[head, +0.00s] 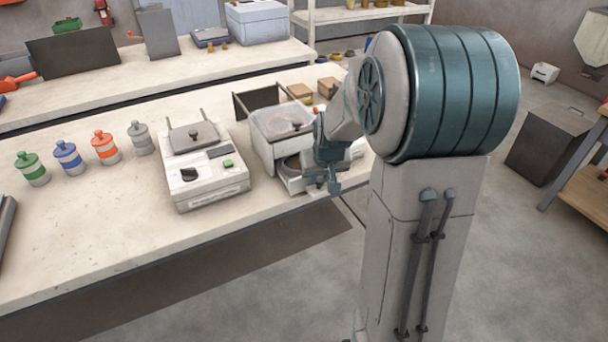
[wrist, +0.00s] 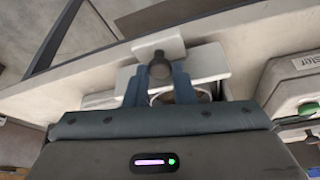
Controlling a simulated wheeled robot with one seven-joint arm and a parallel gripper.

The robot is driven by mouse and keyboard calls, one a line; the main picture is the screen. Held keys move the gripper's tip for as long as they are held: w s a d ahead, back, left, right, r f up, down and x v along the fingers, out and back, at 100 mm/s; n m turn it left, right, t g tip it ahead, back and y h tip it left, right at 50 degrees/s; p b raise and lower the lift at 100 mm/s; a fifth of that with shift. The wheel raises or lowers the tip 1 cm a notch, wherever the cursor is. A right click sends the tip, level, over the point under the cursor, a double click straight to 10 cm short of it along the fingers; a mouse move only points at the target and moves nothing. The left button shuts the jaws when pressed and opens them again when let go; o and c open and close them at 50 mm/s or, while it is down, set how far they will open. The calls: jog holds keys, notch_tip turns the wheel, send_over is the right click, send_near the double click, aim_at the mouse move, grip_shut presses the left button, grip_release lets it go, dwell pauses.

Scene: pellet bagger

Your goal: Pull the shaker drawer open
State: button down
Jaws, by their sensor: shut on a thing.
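The shaker (head: 275,148) is a pale box with a clear top on the bench, right of a white machine with a green button. Its white drawer (head: 297,182) sits low in its front and is at least partly out, with a round dark-rimmed recess showing. My gripper (head: 334,186) is at the drawer's front, at the bench's front edge, and hides part of it. In the wrist view my gripper (wrist: 160,92) has its two blue fingers closed around the dark round knob (wrist: 159,67) of the drawer. How far the drawer is out is hard to tell.
The white machine (head: 205,178) stands close on the left; its green button (wrist: 309,109) shows in the wrist view. Several coloured jars (head: 67,157) stand further left. The floor (head: 230,295) before the bench is clear.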

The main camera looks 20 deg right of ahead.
jog(key=s+d+b, duration=0.1)
jog(key=s, duration=0.5)
jog(key=shift+s, duration=0.1)
jog(key=c, duration=1.5)
grip_release()
jog(key=shift+r, duration=0.1)
jog(key=v, duration=1.3)
jog(key=shift+s+r+p, duration=0.2)
jog(key=shift+r+p, duration=0.1)
jog(key=shift+r, duration=0.05)
jog(key=shift+a, duration=0.1)
